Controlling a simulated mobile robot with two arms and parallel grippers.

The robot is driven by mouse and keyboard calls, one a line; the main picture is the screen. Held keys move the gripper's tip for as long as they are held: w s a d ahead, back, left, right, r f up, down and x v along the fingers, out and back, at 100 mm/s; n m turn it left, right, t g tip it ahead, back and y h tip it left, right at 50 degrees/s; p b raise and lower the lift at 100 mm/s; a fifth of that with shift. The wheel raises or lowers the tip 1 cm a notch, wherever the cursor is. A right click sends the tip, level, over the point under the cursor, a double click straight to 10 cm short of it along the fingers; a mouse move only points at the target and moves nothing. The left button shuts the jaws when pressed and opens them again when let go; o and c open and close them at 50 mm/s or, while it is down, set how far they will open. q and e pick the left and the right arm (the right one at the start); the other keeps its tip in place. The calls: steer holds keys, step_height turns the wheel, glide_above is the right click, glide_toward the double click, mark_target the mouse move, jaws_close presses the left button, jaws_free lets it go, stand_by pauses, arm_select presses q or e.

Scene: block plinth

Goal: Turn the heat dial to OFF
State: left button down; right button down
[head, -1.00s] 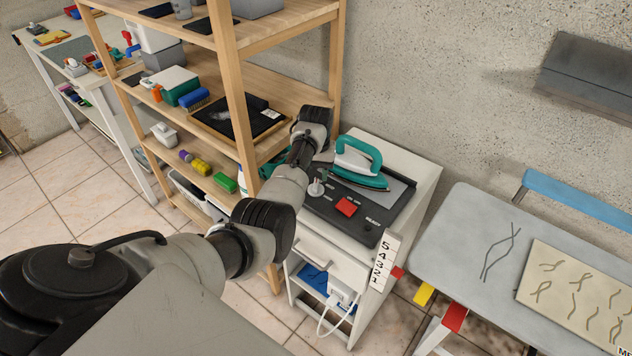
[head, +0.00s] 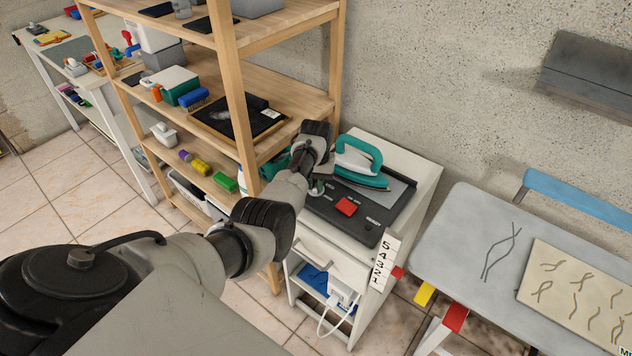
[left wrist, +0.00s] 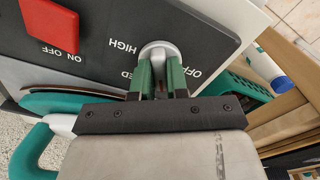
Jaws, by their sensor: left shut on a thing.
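The heat dial (left wrist: 158,49) is a pale grey knob on a dark control panel (left wrist: 215,25). Around it in the left wrist view are the labels OFF, HIGH and one ending in "ED". My left gripper (left wrist: 160,75) has its green fingers on either side of the knob, shut on it. The fingers and wrist hide part of the dial, and I cannot tell which label it points to. In the head view my left gripper (head: 314,182) reaches down to the panel's left end, beside the teal iron. My right gripper is not in view.
A red ON/OFF switch (left wrist: 50,25) sits beside the dial on the panel. The teal iron (head: 358,160) stands just behind it. A wooden shelf (head: 228,75) rises close on the left. A grey table (head: 455,240) stands to the right.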

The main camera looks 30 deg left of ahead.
mark_target(316, 183)
arm_select(q)
steer(key=shift+n, duration=0.4)
steer(key=shift+r+n+p, duration=0.15)
steer(key=shift+n+p, duration=0.55)
steer(key=shift+n, duration=0.4)
steer(key=n+p, duration=0.1)
steer(key=n, duration=0.1)
steer(key=shift+n, duration=0.3)
steer(key=n, duration=0.3)
steer(key=shift+n+p, duration=0.4)
steer(key=shift+n, duration=1.3)
steer(key=c, duration=1.1)
jaws_free()
step_height(316, 183, up, 11)
steer(key=shift+f+p, duration=0.2)
steer(key=shift+p, duration=0.35)
